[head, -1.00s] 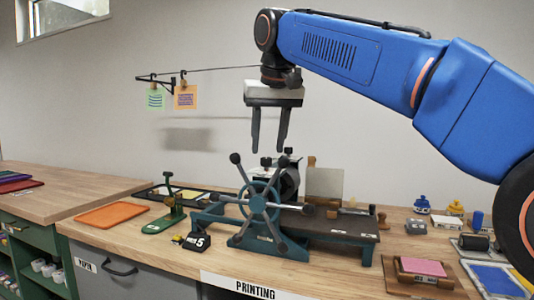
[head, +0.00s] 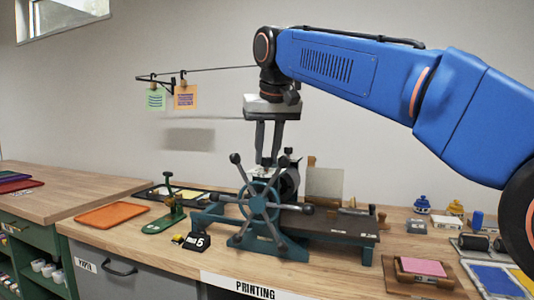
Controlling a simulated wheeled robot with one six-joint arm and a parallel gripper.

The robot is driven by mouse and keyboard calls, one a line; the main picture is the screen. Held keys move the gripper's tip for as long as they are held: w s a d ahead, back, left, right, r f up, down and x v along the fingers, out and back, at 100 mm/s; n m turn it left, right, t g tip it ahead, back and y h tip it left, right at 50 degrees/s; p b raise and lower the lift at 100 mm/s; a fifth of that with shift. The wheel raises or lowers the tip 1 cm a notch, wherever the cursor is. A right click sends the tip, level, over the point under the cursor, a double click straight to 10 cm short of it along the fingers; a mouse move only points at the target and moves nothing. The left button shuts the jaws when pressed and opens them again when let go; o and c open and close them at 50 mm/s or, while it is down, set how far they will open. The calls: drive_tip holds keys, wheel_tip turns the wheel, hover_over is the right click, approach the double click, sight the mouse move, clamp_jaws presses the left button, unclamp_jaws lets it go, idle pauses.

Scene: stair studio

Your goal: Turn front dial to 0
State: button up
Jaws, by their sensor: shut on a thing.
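A teal printing press (head: 268,247) with a spoked wheel (head: 258,201) stands on the wooden bench. My gripper (head: 268,163) points straight down over the press, just behind the top of the wheel. Its two fingers are close together, shut on the front dial, a small dark knob on top of the press. The fingers mostly hide this dial, and its setting cannot be read. A second dark knob (head: 288,152) stands just to the right of the fingers. A small black sign (head: 196,241) showing 5 stands left of the press.
A green stand-like tool (head: 168,209) and an orange tray (head: 112,214) lie to the left. An upright pale plate (head: 324,183) stands right of the fingers. Stamps, a pink pad (head: 422,267) and a roller (head: 473,242) fill the right side.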

drive_tip(key=n, duration=0.2)
drive_tip(key=n+y, duration=0.1)
drive_tip(key=n, duration=0.1)
drive_tip(key=shift+w+d+n+g+y, duration=0.1)
drive_tip(key=shift+d+n+g+y, duration=0.1)
drive_tip(key=shift+n+g+y, duration=0.15)
drive_tip(key=n+g, duration=0.1)
drive_tip(key=n, duration=0.1)
drive_tip(key=n+y, duration=0.1)
drive_tip(key=n, duration=0.2)
drive_tip(key=shift+w+g, duration=0.2)
drive_tip(key=shift+g, duration=0.15)
drive_tip(key=n+g, duration=0.1)
drive_tip(key=n, duration=0.1)
drive_tip(key=n+g, duration=0.1)
drive_tip(key=n, duration=0.2)
drive_tip(key=shift+w+d+n+y, duration=0.1)
drive_tip(key=shift+w+n+y, duration=0.05)
drive_tip(key=shift+n+y, duration=0.15)
drive_tip(key=n, duration=0.2)
drive_tip(key=n+g, duration=0.1)
drive_tip(key=n, duration=0.1)
drive_tip(key=shift+w+g, duration=0.1)
drive_tip(key=shift+g, duration=0.2)
drive_tip(key=shift+n, duration=0.45)
drive_tip(key=o, duration=1)
